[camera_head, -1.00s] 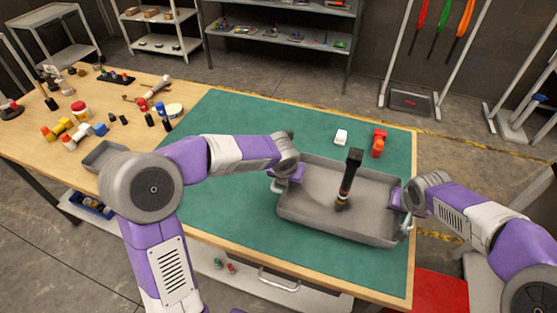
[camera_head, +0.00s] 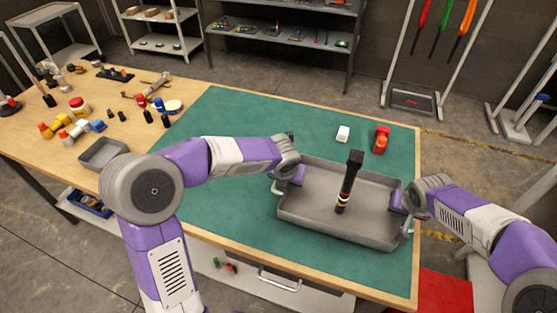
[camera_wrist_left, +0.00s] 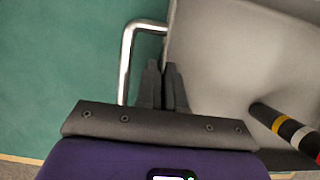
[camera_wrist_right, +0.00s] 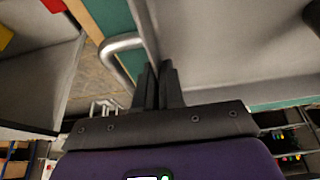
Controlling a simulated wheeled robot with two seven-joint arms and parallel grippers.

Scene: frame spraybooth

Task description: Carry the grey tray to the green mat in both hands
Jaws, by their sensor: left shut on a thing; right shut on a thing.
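The grey tray (camera_head: 315,222) is over the right part of the green mat (camera_head: 230,185); whether it touches the mat I cannot tell.
A small grey tray (camera_head: 103,153) and several tools and fittings are on the bare wood at left. The mat's left middle is clear. A red box (camera_head: 445,292) is at lower right.

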